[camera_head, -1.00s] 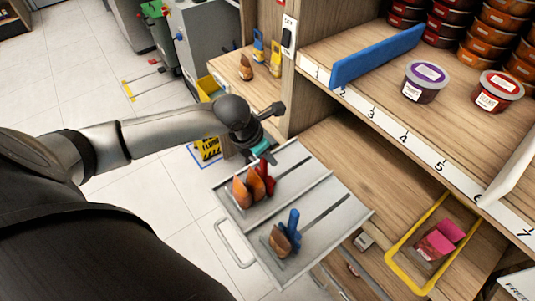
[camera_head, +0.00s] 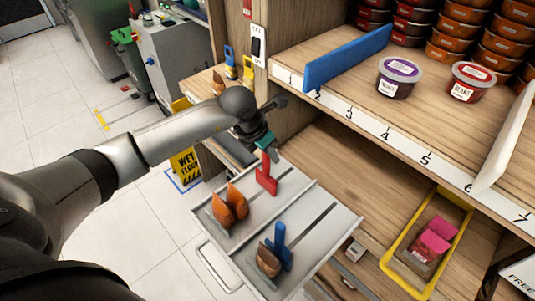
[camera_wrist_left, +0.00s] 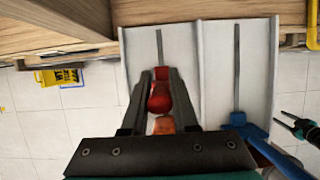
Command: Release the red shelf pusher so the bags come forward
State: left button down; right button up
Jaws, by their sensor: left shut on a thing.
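The red pusher (camera_head: 266,177) stands in the left lane of the grey shelf tray (camera_head: 308,192), toward its back end. My left gripper (camera_head: 267,150) is shut on the top of the red pusher; the wrist view shows the red pusher (camera_wrist_left: 158,97) between its fingers. Two orange-brown bags (camera_head: 231,204) stand in the same lane near the front, with a gap between them and the pusher. In the right lane a blue pusher (camera_head: 279,246) stands against a brown bag (camera_head: 266,260). My right gripper (camera_wrist_left: 285,120) shows at the wrist view's right edge, fingers apart and empty.
A wooden shelf (camera_head: 435,128) with tubs and a blue divider (camera_head: 345,57) is above right. A yellow-rimmed bin (camera_head: 393,265) with a pink packet is lower right. A wet floor sign (camera_head: 186,165) stands behind the arm. A wire handle (camera_head: 214,268) juts from the tray's front.

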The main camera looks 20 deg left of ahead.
pick_arm(q)
jog(key=c, duration=0.7)
grip_release()
jog(key=shift+r, duration=0.1)
jog(key=v, duration=1.5)
jog(key=shift+r, duration=0.1)
jog(key=shift+s, duration=0.1)
